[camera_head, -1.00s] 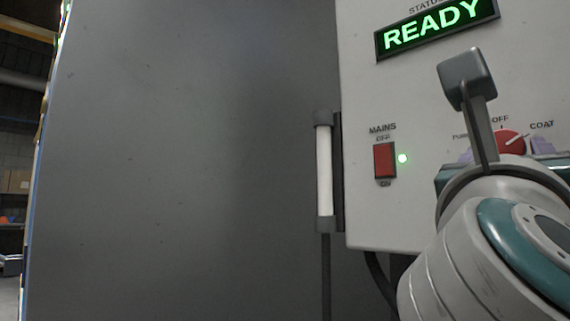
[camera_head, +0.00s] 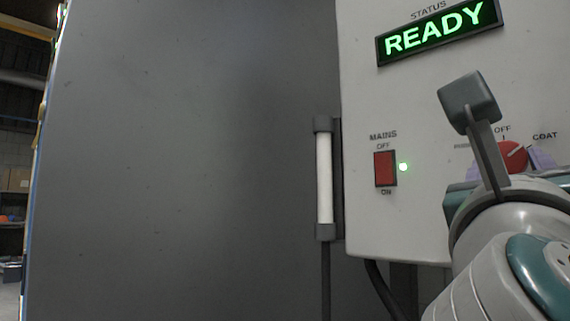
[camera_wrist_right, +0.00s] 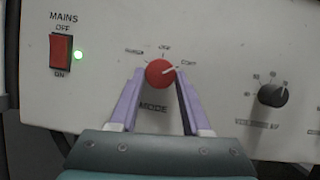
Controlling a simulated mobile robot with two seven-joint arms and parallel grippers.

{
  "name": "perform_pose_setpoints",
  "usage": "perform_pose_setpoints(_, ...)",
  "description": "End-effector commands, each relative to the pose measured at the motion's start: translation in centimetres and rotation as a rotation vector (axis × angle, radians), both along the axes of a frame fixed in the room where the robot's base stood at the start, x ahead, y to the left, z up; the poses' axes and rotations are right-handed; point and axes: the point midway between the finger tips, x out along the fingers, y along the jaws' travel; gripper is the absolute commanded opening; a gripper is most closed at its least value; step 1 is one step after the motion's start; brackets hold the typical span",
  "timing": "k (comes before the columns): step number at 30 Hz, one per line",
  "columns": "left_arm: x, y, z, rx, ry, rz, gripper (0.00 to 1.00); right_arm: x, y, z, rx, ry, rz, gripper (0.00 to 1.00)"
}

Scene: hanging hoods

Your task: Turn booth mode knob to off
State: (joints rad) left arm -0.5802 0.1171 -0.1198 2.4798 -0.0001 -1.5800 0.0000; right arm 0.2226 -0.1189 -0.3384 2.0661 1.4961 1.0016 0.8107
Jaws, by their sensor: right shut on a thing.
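The red mode knob (camera_head: 513,156) is on the light control panel, with OFF printed above it and COAT to its upper right. It also shows in the right wrist view (camera_wrist_right: 160,73), above the word MODE. A pale line on it appears to point right toward COAT. My right gripper (camera_wrist_right: 160,80) has its two purple fingers on either side of the knob and is shut on it. In the head view this gripper (camera_head: 508,160) is partly hidden by my own wrist. My left gripper is not in view.
A lit green READY display (camera_head: 440,32) is at the top of the panel (camera_head: 425,115). The red mains switch (camera_head: 385,169) and a green light (camera_head: 403,167) are left of the knob. A black knob (camera_wrist_right: 273,94) is to its right. A white tube (camera_head: 324,178) stands by the panel's left edge.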

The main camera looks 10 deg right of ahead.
Motion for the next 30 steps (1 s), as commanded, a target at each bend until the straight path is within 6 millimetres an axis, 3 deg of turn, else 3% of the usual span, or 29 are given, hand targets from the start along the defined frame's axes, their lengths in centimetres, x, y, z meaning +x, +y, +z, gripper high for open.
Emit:
perform_pose_setpoints(21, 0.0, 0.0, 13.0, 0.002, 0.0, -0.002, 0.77, -0.5, -0.5, 1.2, -0.412, 0.487, 0.0, 0.0)
perform_pose_setpoints(30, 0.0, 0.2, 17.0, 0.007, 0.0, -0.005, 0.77, -0.6, -0.6, 1.1, -0.542, 0.637, -0.001, 0.0)
